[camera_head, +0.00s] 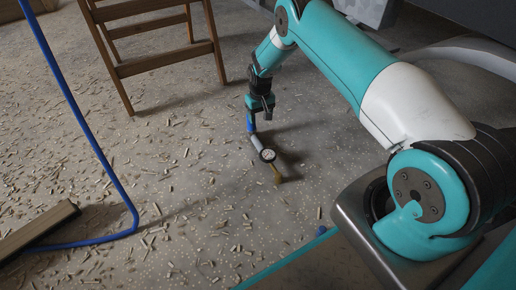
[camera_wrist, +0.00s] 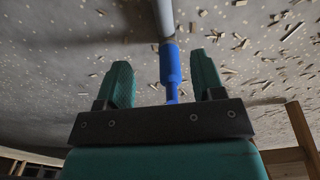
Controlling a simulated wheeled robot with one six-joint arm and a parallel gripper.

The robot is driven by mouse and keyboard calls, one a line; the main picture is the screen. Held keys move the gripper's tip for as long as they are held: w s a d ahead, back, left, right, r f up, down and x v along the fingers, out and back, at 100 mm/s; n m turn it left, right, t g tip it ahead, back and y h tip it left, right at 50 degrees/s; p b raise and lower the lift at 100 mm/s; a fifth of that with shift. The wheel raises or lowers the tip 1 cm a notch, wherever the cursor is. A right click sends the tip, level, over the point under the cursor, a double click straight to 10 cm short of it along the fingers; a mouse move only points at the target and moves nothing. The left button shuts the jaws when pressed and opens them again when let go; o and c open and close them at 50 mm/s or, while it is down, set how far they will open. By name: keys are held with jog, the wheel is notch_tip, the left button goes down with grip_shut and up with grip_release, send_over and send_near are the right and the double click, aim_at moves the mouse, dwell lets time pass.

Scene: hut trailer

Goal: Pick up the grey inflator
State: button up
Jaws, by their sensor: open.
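The grey inflator (camera_head: 257,143) lies on the littered floor in the head view, with a round dial and a brass-coloured end. Its blue part (camera_head: 250,122) is at the upper end, right below my gripper (camera_head: 259,112). In the wrist view the blue part (camera_wrist: 171,65) lies between the two teal fingers of my gripper (camera_wrist: 163,80), with a visible gap on each side. The grey body (camera_wrist: 163,18) runs on past the fingertips to the top edge. My gripper is open. The dial is out of the wrist view.
A wooden ladder-like frame (camera_head: 165,60) stands at the back left. A blue hose (camera_head: 95,138) hangs down and curves along the floor at left, near a wooden-backed broom head or plank (camera_head: 38,231). Wood chips cover much of the floor; no large object stands close around the inflator.

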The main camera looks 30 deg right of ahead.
jog(key=b, duration=0.6)
send_near(259, 142)
jog(key=f, duration=0.5)
jog(key=shift+s+f, duration=0.2)
notch_tip(259, 142, down, 5)
jog(key=b, duration=0.5)
jog(key=shift+w+a+f, duration=0.1)
jog(key=shift+w+f, duration=0.05)
jog(key=shift+c, duration=0.4)
jog(key=c, duration=1)
